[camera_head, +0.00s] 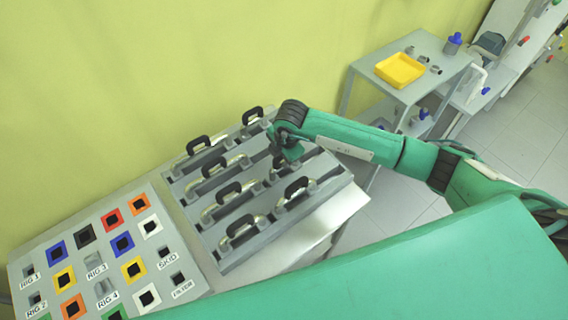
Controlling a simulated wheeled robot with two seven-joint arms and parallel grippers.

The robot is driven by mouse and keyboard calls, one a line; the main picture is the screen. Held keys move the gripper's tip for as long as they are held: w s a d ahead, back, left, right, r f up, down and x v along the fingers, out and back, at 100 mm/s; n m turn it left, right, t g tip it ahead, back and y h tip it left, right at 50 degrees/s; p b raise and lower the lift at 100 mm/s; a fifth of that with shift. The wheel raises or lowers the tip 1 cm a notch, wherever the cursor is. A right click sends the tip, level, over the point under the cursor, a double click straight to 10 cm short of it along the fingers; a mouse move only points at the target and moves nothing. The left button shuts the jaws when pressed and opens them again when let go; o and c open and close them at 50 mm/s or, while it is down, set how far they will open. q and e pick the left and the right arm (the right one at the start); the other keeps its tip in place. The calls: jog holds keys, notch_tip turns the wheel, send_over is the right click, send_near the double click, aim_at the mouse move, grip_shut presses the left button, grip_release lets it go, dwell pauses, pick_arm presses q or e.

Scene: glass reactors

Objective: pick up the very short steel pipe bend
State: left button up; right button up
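Several metal pipe bends with black handles lie in two columns on a grey slotted rack (215,262). One bend (285,200) is at the right column's near end, and another (240,240) is at the left column's near end. I cannot tell by sight which one is the very short steel bend. My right gripper (284,158) points down over the right column, close to a handle there. My wrist hides part of that spot, so I cannot tell whether the fingers are open or touch anything. My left gripper is not in view.
A board (120,291) with coloured square sockets and labels stands left of the rack. A grey table (385,62) at the back right holds a yellow tray (399,69), small grey parts and a blue-topped bottle (452,44). A yellow-green wall (150,70) runs behind.

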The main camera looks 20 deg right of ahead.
grip_shut()
jog(key=shift+r, duration=0.1)
